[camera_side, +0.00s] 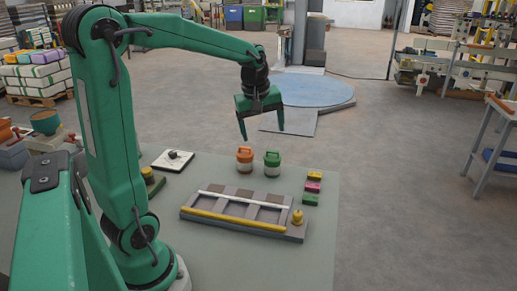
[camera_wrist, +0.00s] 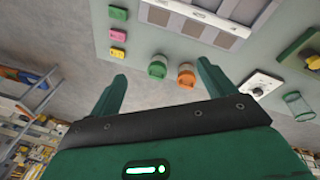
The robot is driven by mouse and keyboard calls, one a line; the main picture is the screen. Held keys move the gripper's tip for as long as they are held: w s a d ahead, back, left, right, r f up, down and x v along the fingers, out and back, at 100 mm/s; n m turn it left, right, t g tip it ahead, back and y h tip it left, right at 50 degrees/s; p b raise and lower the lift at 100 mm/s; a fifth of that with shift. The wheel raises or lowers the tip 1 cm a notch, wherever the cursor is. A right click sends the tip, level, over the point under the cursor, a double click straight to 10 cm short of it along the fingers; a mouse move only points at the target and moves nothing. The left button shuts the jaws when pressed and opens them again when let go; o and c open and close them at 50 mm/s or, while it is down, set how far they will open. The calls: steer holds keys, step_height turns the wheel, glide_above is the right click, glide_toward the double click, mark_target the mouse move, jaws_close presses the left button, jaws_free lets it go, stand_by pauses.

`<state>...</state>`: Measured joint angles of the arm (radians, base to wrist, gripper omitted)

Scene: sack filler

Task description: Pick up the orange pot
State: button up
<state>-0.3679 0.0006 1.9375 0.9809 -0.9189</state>
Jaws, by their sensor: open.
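My gripper (camera_side: 261,136) is open, pointing down, and hangs above and behind the two pots. Nothing is between its fingers. In the wrist view the orange pot (camera_wrist: 186,77) and the green pot (camera_wrist: 158,68) both lie beyond the gap between my fingertips (camera_wrist: 162,69), the orange one nearer the right finger.
A grey rack (camera_side: 243,213) with a white bar and a yellow bar lies in front of the pots. Pink (camera_side: 312,187), yellow and green blocks lie to the right. A white plate with a dark knob (camera_side: 173,160) lies left. The table's right front is clear.

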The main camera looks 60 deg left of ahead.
steer(key=w+a+f+n+g, duration=0.1)
steer(key=w+a+f+n, duration=0.15)
steer(key=a, duration=0.25)
steer(key=w+a+f+n, duration=0.1)
steer(key=a+f+n, duration=0.3)
steer(key=a, duration=0.1)
steer(key=n+g+h, duration=0.1)
steer(key=n, duration=0.5)
glide_above(245, 153)
steer(key=f, duration=0.7)
steer(key=shift+w+a, duration=0.15)
steer(key=shift+a, duration=0.1)
steer(key=shift+f, duration=1.35)
steer(key=shift+d+f, duration=0.1)
steer(key=shift+f, duration=2.5)
steer(key=c, duration=1.1)
